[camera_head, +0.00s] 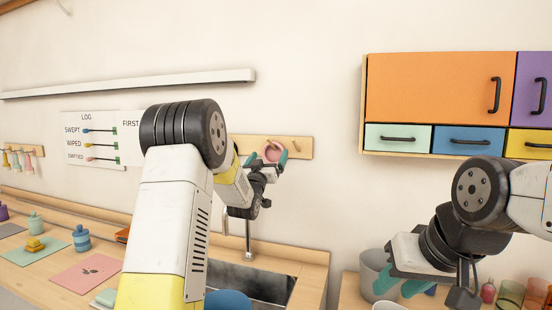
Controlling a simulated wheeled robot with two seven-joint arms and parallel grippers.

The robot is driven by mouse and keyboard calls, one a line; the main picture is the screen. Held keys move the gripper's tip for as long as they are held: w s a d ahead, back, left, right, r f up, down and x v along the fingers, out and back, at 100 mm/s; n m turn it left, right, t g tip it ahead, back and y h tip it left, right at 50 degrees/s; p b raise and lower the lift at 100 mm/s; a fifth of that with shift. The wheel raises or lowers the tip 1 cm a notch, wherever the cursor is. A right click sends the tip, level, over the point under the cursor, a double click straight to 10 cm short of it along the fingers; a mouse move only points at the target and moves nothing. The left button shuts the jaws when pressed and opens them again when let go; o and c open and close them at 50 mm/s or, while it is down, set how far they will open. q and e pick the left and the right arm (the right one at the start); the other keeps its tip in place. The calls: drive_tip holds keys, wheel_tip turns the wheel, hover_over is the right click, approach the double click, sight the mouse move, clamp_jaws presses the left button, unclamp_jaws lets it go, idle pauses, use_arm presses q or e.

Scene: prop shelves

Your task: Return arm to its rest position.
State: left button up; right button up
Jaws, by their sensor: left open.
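My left arm rises from the bottom of the head view and bends toward the back wall. My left gripper (265,163) is open, with its teal fingers apart, in front of the wooden peg rail. A pink ring-shaped item, perhaps a mug (272,151), shows at the rail just beyond the fingers; I cannot tell whether they touch it. My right arm comes in from the right edge. My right gripper (397,287) points down over the lower right counter, its teal fingers apart, and I see nothing between them.
The peg rail (300,148) is on the wall above a sink (270,285) with a tap (248,240). An orange cabinet (430,88) hangs at right. A grey container (374,270) stands beside my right gripper. Jars and mats cover the left counter.

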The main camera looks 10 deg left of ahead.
use_arm(q)
drive_tip(key=s+f+g, duration=0.4)
drive_tip(key=s+g, duration=0.1)
drive_tip(key=s, duration=1)
drive_tip(key=s+f+g, duration=0.4)
drive_tip(key=s+g, duration=0.1)
drive_tip(key=s, duration=1.1)
drive_tip(key=s+f+g+y, duration=0.1)
drive_tip(key=s+f+g, duration=0.3)
drive_tip(key=s, duration=1.2)
drive_tip(key=shift+d+m+g, duration=0.3)
drive_tip(key=shift+d+g, duration=0.1)
drive_tip(key=shift+g, duration=0.6)
drive_tip(key=shift+f, duration=0.1)
